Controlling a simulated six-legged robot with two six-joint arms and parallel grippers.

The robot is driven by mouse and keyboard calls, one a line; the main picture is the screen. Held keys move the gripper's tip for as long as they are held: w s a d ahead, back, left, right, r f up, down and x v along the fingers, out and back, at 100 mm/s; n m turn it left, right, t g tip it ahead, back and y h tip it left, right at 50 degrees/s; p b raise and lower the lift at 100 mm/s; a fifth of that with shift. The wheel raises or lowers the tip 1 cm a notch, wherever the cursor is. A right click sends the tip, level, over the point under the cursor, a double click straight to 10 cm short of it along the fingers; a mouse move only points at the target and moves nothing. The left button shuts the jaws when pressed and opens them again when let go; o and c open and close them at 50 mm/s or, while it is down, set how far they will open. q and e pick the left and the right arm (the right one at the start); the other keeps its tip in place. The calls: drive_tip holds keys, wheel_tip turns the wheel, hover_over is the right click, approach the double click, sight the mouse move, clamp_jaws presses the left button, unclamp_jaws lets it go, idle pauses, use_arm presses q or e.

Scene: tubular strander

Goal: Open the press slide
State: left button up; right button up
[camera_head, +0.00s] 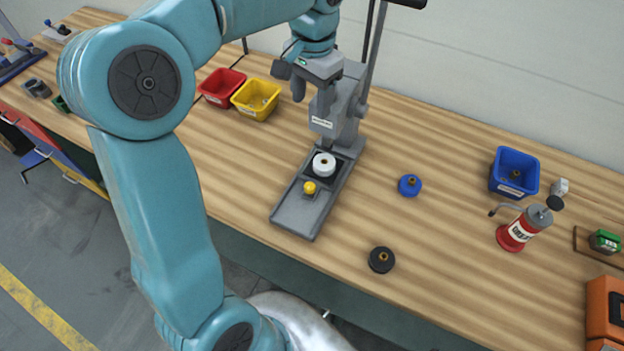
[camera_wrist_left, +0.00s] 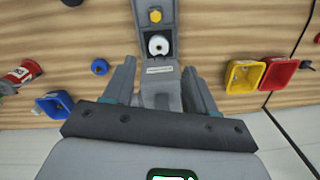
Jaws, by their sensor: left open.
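The grey press (camera_head: 350,110) stands on the wooden bench, with its long base reaching toward the front edge. A yellow knob (camera_head: 309,187) stands on the slide (camera_head: 295,211) at the front of that base. A white round part with a central hole (camera_head: 324,164) sits behind the knob, below the press head. In the wrist view the yellow knob (camera_wrist_left: 155,15) and white part (camera_wrist_left: 158,45) lie beyond the fingers. My left gripper (camera_wrist_left: 160,78) is open and empty, close to the press head, which shows between its fingers. My right gripper is not in view.
Red (camera_head: 222,87) and yellow (camera_head: 256,99) bins stand left of the press. A blue knob (camera_head: 410,185), black knob (camera_head: 381,260), blue bin (camera_head: 515,172) and red can (camera_head: 522,228) stand to its right. The press lever (camera_head: 375,40) rises behind. Bench beside the slide is clear.

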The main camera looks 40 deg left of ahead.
use_arm(q)
wheel_tip(320, 180, up, 8)
drive_tip(key=shift+r, duration=0.2)
drive_tip(key=shift+w, duration=0.25)
drive_tip(key=b, duration=1)
approach(310, 186)
drive_tip(key=f, duration=0.8)
drive_tip(key=shift+s+a+f, duration=0.1)
drive_tip(key=shift+a+f, duration=0.1)
drive_tip(key=shift+f, duration=0.2)
